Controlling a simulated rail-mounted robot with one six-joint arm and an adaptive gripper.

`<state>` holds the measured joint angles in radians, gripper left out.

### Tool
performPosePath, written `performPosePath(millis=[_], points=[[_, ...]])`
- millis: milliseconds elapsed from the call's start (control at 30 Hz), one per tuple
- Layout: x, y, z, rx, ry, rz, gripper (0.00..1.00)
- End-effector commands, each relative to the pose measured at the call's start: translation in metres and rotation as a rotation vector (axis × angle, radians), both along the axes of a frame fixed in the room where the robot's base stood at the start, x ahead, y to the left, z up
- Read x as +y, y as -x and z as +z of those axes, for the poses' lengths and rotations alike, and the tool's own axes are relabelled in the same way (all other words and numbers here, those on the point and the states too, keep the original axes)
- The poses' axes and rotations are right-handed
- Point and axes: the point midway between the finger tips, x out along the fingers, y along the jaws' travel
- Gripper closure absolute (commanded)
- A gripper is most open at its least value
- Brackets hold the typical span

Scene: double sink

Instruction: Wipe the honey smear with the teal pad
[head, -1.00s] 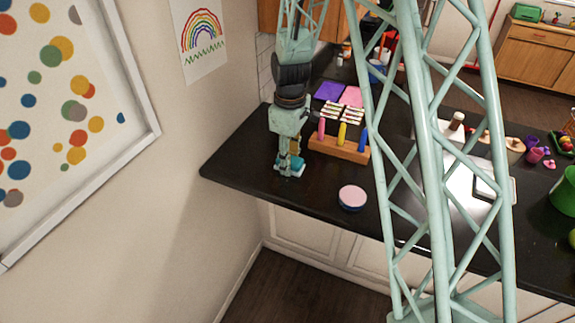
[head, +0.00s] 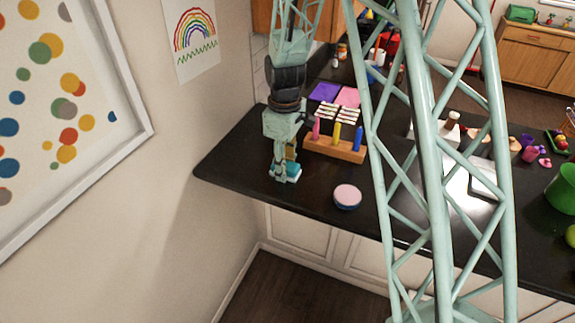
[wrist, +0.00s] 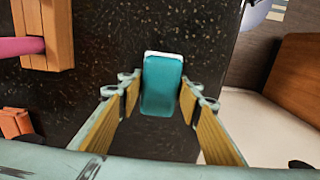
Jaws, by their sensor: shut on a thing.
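The teal pad (wrist: 161,85) with a white layer along its far edge sits between the fingers of my gripper (wrist: 160,98) in the wrist view. My gripper is shut on it. In the head view my gripper (head: 285,172) points down at the left end of the black countertop (head: 235,165), with the pad (head: 288,172) low at its tips. I cannot tell whether the pad touches the counter. I cannot make out the honey smear in either view.
A wooden peg rack (head: 335,149) with coloured pegs stands just right of and behind my gripper. A round pink-topped, blue-sided object (head: 347,196) lies near the front edge. Purple and pink squares (head: 325,92) lie behind. The wall (head: 215,130) is close on the left.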

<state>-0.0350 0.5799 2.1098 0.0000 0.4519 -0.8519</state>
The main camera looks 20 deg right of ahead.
Motion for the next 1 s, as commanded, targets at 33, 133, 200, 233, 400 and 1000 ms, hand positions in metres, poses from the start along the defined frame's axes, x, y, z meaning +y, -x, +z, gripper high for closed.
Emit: performPosePath(millis=[33,133,200,233,400,1000], points=[[0.003,0.004,-0.002,0.001,-0.001,0.000,0.79],[0.007,0.011,-0.001,0.001,0.000,-0.002,0.79],[0.010,0.016,-0.001,0.000,0.000,-0.003,0.79],[0.011,0.018,-0.001,0.000,0.000,-0.004,0.79],[0.019,0.030,-0.001,0.000,0.000,-0.008,0.79],[0.027,0.044,0.046,0.000,0.000,-0.015,0.79]])
